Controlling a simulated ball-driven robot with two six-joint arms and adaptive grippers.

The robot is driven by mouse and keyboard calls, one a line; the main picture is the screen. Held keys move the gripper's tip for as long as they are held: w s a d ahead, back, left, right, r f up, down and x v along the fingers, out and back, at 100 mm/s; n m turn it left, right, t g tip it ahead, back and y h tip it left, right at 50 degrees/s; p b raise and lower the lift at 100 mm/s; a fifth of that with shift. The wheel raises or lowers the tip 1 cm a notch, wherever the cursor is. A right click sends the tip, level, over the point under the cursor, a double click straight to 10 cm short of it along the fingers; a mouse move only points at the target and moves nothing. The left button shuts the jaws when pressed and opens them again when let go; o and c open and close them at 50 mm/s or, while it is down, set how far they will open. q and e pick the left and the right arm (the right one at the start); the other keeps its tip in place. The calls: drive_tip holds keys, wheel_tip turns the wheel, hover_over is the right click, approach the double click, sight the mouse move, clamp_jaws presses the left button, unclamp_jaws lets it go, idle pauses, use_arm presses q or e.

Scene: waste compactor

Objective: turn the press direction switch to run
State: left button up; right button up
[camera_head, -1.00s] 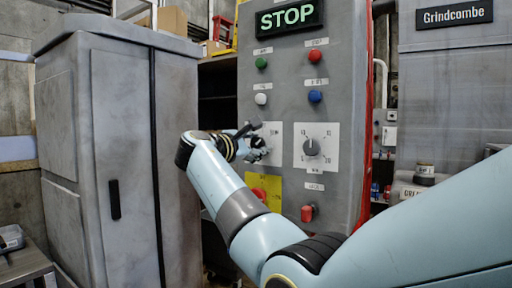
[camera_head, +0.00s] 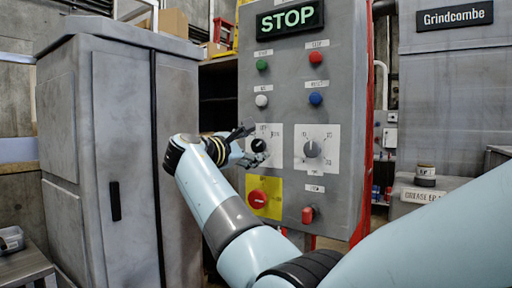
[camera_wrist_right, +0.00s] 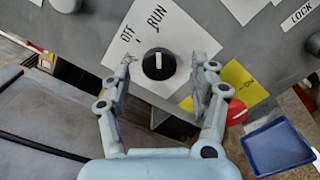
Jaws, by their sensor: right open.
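The press direction switch is a black rotary knob (camera_head: 258,145) on a white plate on the grey control panel. In the right wrist view the knob (camera_wrist_right: 159,63) has a white pointer line. The words OFF and RUN are printed on its plate; I cannot tell exactly which mark the pointer meets. My right gripper (camera_head: 248,146) is open just in front of the plate, to the left of the knob in the head view. In the right wrist view its two fingers (camera_wrist_right: 160,80) stand on either side of the knob, apart from it. My left gripper is not in view.
A larger dial (camera_head: 312,149) sits right of the switch. Below are a red button on a yellow plate (camera_head: 264,198) and a red switch (camera_head: 308,215). Coloured buttons (camera_head: 316,98) and a lit STOP display (camera_head: 290,18) are above. A grey cabinet (camera_head: 120,150) stands left.

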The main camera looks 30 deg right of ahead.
drive_tip(key=v, duration=0.5)
idle(0.3)
